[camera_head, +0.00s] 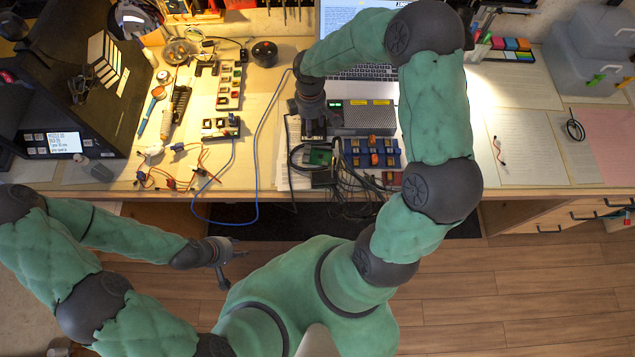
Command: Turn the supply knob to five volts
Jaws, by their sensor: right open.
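The power supply (370,116) is a grey box with a slotted top and small yellow labels, standing on the bench below the laptop. Its knob cannot be made out from above. My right gripper (314,132) points down at the left end of the supply, open. I cannot tell whether it touches the supply or has the knob between its fingers. My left gripper (231,264) is open and empty, low in front of the bench, far from the supply.
A green circuit board (319,156) with dark cables lies just below my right gripper. A blue cable (256,150) hangs over the bench edge. Tools and boards crowd the left; a pale sheet (528,148) lies right.

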